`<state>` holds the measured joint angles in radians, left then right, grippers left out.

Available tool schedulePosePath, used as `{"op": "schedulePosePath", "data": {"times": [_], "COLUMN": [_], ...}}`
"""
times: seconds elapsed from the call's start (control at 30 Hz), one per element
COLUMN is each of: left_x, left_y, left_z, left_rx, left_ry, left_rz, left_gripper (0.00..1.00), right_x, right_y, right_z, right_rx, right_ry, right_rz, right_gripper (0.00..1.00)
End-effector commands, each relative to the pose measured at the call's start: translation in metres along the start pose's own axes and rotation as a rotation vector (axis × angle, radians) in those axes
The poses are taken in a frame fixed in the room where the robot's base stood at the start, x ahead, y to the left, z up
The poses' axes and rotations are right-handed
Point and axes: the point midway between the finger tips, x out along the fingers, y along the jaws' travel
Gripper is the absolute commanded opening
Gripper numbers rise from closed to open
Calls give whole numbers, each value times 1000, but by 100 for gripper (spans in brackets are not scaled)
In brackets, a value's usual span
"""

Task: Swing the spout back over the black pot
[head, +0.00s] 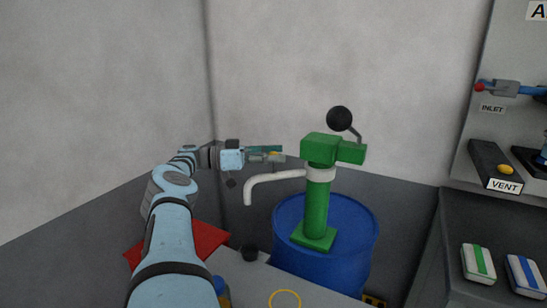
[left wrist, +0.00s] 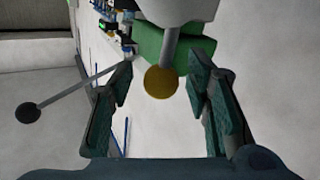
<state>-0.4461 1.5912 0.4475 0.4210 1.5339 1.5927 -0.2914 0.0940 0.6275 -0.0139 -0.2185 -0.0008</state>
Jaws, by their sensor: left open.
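A green hand pump (head: 317,205) stands on a blue drum. Its pale spout (head: 272,178) runs left from a white collar and bends down. A small black pot (head: 249,253) shows below the spout's tip in the head view; I cannot tell whether the tip is straight above it. My left gripper (head: 268,154) is open, left of the pump head and above the spout. In the left wrist view a gold knob (left wrist: 161,83) on a grey rod sits between the spread fingers (left wrist: 165,95), apparently touching neither. My right gripper is not in view.
The blue drum (head: 284,240) stands behind the table. The pump's handle has a black ball (head: 340,119) above the head. A red sheet (head: 197,243) lies left of the pot. A shelf with a VENT box (head: 490,162) is at right.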

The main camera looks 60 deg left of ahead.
Motion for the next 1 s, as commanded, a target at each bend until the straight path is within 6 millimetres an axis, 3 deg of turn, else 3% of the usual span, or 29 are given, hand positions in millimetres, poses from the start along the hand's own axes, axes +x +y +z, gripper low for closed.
{"op": "schedulePosePath", "data": {"times": [0.47,0.6,1.0], "left_x": [0,-1,0], "left_y": [8,14,18], "left_z": [-49,-74,-95], "left_rx": [3,1,0], "left_ry": [6,-3,-2], "left_rz": [3,-3,-2], "left_gripper": [44,44,44], "right_x": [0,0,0], "right_y": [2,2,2], "right_z": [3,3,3], "right_rx": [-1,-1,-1], "right_ry": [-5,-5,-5], "right_rz": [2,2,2], "right_gripper": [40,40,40]}}
